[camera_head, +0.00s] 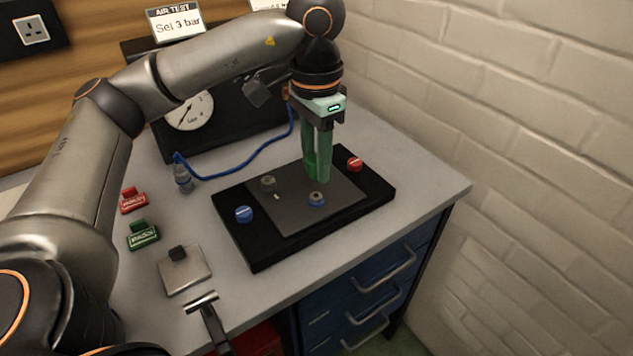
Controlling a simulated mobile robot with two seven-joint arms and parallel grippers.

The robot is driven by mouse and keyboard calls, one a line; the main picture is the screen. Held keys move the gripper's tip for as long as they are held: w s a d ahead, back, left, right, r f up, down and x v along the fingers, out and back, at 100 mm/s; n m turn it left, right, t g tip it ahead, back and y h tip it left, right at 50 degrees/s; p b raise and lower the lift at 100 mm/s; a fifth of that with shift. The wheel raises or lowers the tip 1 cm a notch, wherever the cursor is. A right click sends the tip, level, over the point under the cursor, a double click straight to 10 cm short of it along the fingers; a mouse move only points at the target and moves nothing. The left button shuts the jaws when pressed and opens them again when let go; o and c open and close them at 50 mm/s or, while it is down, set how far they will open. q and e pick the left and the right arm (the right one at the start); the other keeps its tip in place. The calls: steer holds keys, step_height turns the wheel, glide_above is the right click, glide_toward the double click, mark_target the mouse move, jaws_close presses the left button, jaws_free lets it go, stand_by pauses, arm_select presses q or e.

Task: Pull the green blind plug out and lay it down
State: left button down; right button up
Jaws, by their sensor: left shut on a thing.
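My left gripper (317,178) reaches straight down over the black block (257,258) on the bench, its green-tinted fingers shut at the grey plate (288,220) on top. The green blind plug is not clearly distinct from the fingers. What the fingers hold is mostly hidden between the tips, and I cannot tell whether it is seated or lifted.
A blue cap (244,213), grey fitting (268,183) and red cap (356,163) sit on the block. Red (132,201) and green (143,236) labelled pieces and a metal plate (185,272) lie left. A blue hose (240,172) runs behind. A brick wall stands right.

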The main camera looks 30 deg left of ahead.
arm_select(q)
steer(key=shift+r+p, duration=0.45)
steer(key=shift+r, duration=0.35)
steer(key=shift+d+f, duration=0.1)
